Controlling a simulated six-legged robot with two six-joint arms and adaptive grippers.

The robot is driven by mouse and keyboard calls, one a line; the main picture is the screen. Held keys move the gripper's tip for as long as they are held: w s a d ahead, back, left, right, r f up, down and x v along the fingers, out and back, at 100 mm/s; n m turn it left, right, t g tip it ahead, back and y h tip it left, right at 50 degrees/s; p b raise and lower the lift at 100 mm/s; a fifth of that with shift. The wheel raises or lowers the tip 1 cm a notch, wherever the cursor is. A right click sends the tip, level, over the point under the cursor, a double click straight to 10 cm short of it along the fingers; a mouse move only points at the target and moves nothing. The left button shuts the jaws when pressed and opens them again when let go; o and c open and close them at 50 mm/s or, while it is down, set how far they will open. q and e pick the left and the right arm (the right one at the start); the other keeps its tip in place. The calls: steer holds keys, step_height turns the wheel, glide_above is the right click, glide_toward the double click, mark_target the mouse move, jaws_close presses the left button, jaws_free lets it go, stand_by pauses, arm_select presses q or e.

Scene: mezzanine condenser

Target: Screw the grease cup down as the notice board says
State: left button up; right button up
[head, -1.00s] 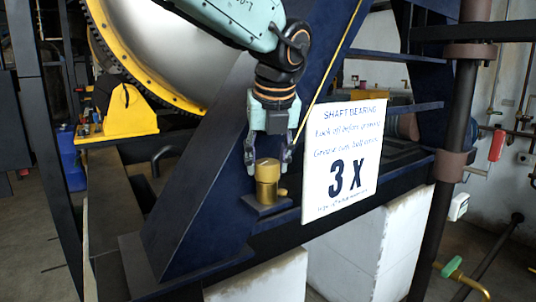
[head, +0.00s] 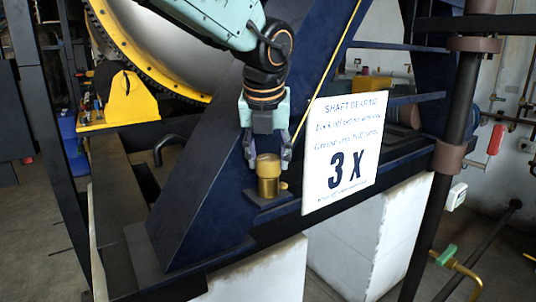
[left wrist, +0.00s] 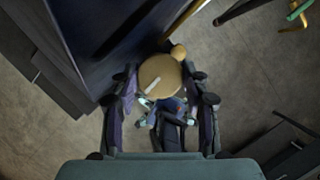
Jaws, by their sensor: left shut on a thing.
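The brass grease cup (head: 268,177) stands upright on a small dark ledge of the blue frame, with a small brass knob at its lower right. My left gripper (head: 268,158) points down from above, shut on the cap, one finger on each side. In the left wrist view the round cap (left wrist: 160,75) lies between the fingers of my left gripper (left wrist: 162,84), with a short pale mark on its top. The white notice board (head: 344,150), right of the cup, reads "SHAFT BEARING" and a large "3 X". Its smaller lines are hard to read. My right gripper is not in view.
The blue sloping frame (head: 205,175) stands close on the left of the cup. A dark pipe post (head: 450,130) rises on the right, near a green-handled valve (head: 446,254). White blocks (head: 262,275) stand below. A yellow bracket (head: 128,100) is at the left.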

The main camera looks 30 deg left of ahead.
arm_select(q)
steer(key=shift+f, duration=0.1)
steer(key=o, duration=0.9)
